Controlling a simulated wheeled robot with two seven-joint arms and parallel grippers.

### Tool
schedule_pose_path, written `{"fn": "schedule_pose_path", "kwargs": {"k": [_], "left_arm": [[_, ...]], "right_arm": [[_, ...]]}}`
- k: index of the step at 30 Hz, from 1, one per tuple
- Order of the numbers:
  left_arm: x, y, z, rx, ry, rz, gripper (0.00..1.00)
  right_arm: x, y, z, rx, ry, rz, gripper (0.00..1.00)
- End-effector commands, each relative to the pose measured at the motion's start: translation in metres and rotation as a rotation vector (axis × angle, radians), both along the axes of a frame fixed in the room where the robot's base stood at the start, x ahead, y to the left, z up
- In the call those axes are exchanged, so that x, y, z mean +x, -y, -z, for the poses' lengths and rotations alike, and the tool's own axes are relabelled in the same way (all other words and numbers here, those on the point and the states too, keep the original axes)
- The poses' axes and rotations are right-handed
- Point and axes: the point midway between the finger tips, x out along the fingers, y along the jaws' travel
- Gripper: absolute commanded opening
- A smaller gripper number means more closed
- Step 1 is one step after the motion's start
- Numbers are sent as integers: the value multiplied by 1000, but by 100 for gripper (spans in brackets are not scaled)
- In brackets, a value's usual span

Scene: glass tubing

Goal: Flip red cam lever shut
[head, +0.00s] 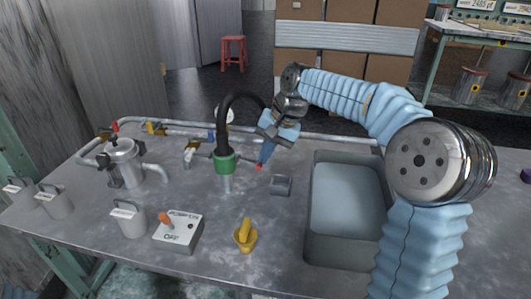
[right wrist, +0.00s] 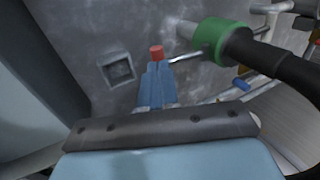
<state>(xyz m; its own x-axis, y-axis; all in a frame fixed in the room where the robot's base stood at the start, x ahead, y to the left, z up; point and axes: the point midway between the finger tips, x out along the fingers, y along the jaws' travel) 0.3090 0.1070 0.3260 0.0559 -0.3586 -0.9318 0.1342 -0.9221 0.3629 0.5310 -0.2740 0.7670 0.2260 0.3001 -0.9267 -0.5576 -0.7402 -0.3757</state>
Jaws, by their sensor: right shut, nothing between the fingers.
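The red cam lever's end (head: 258,168) shows as a small red tip just right of the green collar (head: 223,163) on the black hose. In the right wrist view the red end (right wrist: 156,52) lies just beyond my fingertips, and a thin metal rod runs toward the green collar (right wrist: 208,38). My right gripper (head: 262,161) is shut and empty, its blue fingers pointing down at the red end. In the wrist view the fingers (right wrist: 157,68) appear close to it; I cannot tell whether they touch. My left gripper is not in view.
Pipes (head: 175,131) and valves run along the back.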

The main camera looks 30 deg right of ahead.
Motion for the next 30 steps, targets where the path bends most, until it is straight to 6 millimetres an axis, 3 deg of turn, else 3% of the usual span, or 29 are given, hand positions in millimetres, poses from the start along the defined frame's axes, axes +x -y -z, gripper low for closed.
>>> {"fn": "schedule_pose_path", "kwargs": {"k": [14, 26, 30], "left_arm": [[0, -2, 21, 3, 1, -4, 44], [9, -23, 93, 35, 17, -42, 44], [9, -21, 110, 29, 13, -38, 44]], "right_arm": [[-1, 3, 11, 68, 51, 4, 0], [-3, 6, 43, 318, 241, 6, 0], [-3, 5, 50, 422, 319, 4, 0]]}}
